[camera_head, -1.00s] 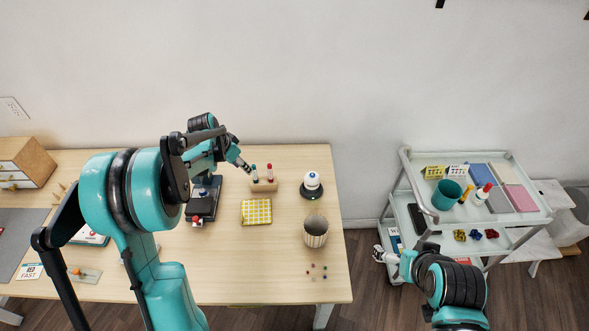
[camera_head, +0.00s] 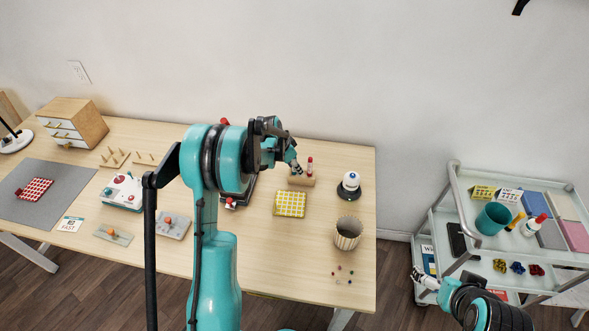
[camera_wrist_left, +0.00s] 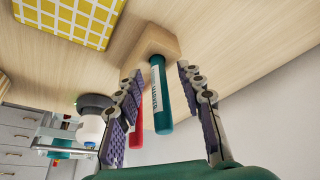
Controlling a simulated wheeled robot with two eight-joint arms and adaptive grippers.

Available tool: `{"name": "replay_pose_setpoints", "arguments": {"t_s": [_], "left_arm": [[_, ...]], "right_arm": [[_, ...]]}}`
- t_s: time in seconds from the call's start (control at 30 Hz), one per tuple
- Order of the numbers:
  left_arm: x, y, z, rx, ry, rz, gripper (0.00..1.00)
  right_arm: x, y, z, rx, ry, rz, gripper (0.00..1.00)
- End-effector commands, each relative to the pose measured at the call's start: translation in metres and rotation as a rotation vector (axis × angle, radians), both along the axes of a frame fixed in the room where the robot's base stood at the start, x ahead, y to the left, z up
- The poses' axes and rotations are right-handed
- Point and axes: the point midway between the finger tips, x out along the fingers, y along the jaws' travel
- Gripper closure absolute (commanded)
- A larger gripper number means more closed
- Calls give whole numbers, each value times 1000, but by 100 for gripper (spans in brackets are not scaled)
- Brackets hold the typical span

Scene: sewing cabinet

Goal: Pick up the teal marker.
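The teal marker (camera_wrist_left: 160,95), with a white label, stands in a wooden holder (camera_wrist_left: 142,42) in the left wrist view. In the head view, my left gripper hides the marker at the left end of the holder (camera_head: 303,181). My left gripper (camera_wrist_left: 159,72) is open, with one finger on each side of the teal marker and visible gaps beside it. In the head view my left gripper (camera_head: 297,168) is at the holder. The red marker (camera_head: 309,165) stands at the holder's right end. My right gripper (camera_head: 424,281) is by the cart, its fingers too small to judge.
A yellow checked cloth (camera_head: 290,204) lies in front of the holder. A white, round-topped object (camera_head: 349,185) and a ribbed cup (camera_head: 347,233) stand to the right. Behind my left arm is a dark device, mostly hidden. The cart (camera_head: 456,190) stands beyond the table's right edge.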

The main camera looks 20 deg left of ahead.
Motion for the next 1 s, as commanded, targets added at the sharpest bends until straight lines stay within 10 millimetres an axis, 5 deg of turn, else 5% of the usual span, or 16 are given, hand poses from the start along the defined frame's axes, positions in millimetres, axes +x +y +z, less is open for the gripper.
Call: {"name": "replay_pose_setpoints", "arguments": {"t_s": [0.07,0.2,0.67,1.0], "left_arm": [[0,0,1,0,0,0,67],[0,0,1,0,0,0,100],[0,0,5,0,0,0,100],[-3,-11,51,0,0,-4,100]], "right_arm": [[0,0,1,0,0,0,0],[0,0,1,0,0,0,0],[0,0,3,0,0,0,0],[0,0,23,0,0,0,0]]}}
